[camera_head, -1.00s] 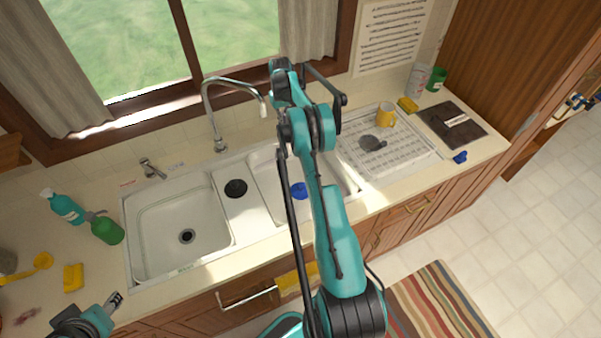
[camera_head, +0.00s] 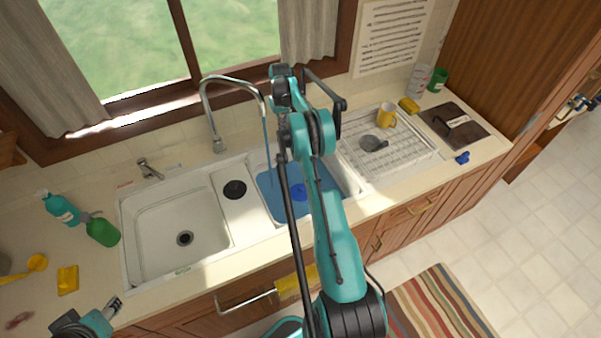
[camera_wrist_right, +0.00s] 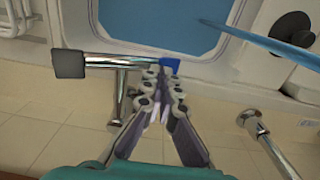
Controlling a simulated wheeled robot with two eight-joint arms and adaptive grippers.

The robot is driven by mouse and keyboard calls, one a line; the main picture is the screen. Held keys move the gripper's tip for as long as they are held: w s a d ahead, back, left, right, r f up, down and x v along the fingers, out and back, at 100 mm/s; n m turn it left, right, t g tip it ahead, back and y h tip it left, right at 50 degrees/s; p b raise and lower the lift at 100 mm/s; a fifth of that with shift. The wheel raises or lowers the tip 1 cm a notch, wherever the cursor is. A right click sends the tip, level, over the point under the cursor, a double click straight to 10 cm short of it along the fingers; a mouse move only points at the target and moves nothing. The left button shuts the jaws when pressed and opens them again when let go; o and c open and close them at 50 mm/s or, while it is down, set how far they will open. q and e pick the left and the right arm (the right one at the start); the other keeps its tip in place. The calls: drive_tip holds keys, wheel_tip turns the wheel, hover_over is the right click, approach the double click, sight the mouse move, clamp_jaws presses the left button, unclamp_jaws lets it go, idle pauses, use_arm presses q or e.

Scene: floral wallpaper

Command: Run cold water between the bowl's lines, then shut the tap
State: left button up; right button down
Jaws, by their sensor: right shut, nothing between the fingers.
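The chrome tap spout (camera_head: 236,80) arches over the right sink bowl (camera_head: 262,212), and a blue stream (camera_head: 267,140) falls from it. Blue water (camera_head: 275,188) covers the bowl's floor; it also shows in the right wrist view (camera_wrist_right: 160,22). I cannot make out the bowl's lines. In the right wrist view a chrome lever handle (camera_wrist_right: 110,63) with a dark end lies beside a blue mark (camera_wrist_right: 171,65). My right gripper (camera_wrist_right: 165,75) is shut and empty, its tips close to the lever; contact is unclear. My left gripper (camera_head: 115,304) hangs at lower left, its jaws unclear.
The left bowl (camera_head: 180,215) is empty of water. Another tap handle (camera_head: 149,168) stands at left. Bottles (camera_head: 102,230) and a yellow sponge (camera_head: 67,280) are left; a rack (camera_head: 400,155) with a yellow mug (camera_head: 386,116) is right.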

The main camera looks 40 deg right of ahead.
wheel_tip(320, 180, up, 6)
drive_tip(key=shift+r+p, duration=0.1)
drive_tip(key=shift+p, duration=0.85)
drive_tip(key=s+d, duration=0.1)
drive_tip(key=d, duration=0.2)
drive_tip(key=s+d, duration=0.1)
drive_tip(key=d, duration=0.3)
drive_tip(key=s+d, duration=0.1)
drive_tip(key=d, duration=0.2)
drive_tip(key=shift+s+d, duration=0.15)
drive_tip(key=shift+d, duration=0.1)
drive_tip(key=shift+f, duration=0.25)
drive_tip(key=shift+f+b, duration=1)
drive_tip(key=shift+f, duration=0.45)
drive_tip(key=shift+r, duration=0.1)
idle(3.7)
